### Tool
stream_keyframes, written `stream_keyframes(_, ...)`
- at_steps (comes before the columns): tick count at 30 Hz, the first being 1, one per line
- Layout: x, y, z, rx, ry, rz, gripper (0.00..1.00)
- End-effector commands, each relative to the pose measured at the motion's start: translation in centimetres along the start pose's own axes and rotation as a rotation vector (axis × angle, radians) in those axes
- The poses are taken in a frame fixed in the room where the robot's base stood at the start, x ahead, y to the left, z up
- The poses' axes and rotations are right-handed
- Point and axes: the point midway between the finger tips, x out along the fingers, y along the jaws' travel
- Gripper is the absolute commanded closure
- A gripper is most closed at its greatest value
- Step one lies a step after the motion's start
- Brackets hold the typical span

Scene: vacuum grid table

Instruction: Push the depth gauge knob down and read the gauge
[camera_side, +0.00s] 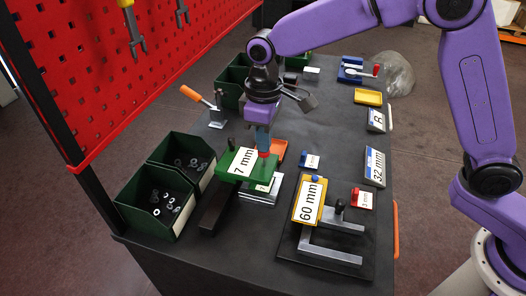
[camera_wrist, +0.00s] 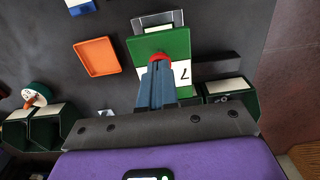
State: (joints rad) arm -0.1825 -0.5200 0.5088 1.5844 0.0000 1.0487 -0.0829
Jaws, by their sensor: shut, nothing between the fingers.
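A green block (camera_side: 232,172) carries a white "7 mm" label (camera_side: 244,161) in the side view. A red knob (camera_side: 264,155) sits on top of the block; it looks to be the depth gauge knob. My gripper (camera_side: 263,148) points down over the knob, its fingers closed with nothing between them. In the wrist view the closed fingertips (camera_wrist: 158,68) overlap the near part of the red knob (camera_wrist: 163,58) on the green block (camera_wrist: 178,48). Whether they touch the knob is unclear. Pale metal plates (camera_side: 262,190) lie beneath the block.
Two green bins (camera_side: 152,213) with small hardware stand at the left. An orange tray (camera_wrist: 97,56) lies beside the block. A clamp with an orange handle (camera_side: 193,94) stands behind. A yellow "60 mm" caliper-like piece (camera_side: 310,202) lies right. A red pegboard (camera_side: 110,70) borders the left.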

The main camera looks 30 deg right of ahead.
Motion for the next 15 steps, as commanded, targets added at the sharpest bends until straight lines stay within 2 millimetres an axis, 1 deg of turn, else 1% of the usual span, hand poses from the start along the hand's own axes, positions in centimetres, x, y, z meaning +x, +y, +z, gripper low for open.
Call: stream_keyframes(15, 0.93, 0.0, 0.02, 0.0, -0.001, 0.0, 1.0)
